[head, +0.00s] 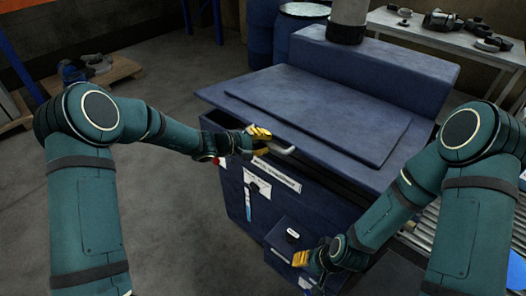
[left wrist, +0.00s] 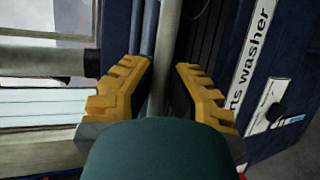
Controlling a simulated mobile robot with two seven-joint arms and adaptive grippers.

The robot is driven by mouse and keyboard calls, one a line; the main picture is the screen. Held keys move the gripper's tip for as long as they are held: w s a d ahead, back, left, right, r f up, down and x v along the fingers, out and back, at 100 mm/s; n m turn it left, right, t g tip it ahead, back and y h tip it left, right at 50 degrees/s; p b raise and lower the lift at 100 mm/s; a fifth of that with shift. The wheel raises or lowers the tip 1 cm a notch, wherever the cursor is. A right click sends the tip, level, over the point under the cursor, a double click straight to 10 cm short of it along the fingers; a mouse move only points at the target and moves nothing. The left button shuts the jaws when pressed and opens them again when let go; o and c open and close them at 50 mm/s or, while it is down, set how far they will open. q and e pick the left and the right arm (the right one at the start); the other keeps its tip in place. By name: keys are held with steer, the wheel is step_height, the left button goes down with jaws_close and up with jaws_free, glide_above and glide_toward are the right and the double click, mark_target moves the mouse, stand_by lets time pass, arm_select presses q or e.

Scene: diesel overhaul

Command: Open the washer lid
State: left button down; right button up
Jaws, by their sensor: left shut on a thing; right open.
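The parts washer is a dark blue cabinet with a broad flat blue lid (head: 320,110) on top. A dark gap shows under the lid's front edge. A pale bar handle (head: 284,149) is on the lid's front. My left gripper (head: 259,143) is shut on this handle. In the left wrist view, the grey handle bar (left wrist: 164,60) runs between the yellow fingers of the left gripper (left wrist: 168,92). My right gripper (head: 302,259) is open and empty, low in front of the cabinet, beside a small box on its front.
The cabinet front (head: 237,190) carries a white label, which also shows in the left wrist view (left wrist: 248,65). Blue drums (head: 300,22) stand behind. A bench with metal parts (head: 455,38) is at the back right, a roller conveyor (head: 432,238) at the right.

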arm_select(q)
steer(key=w+d+r+p, duration=0.2)
steer(key=w+r, duration=0.1)
steer(key=r, duration=0.6)
steer(key=w+d+r+p, duration=0.2)
steer(key=w+r+p, duration=0.1)
steer(key=r, duration=0.6)
steer(key=w+d+r+p, duration=0.2)
steer(key=w+d+r, duration=0.1)
steer(key=r, duration=0.7)
steer(key=shift+w+p, duration=0.2)
steer(key=shift+p, duration=0.15)
arm_select(e)
step_height(320, 180, up, 10)
steer(key=shift+d+f, duration=0.2)
steer(key=shift+s, duration=0.1)
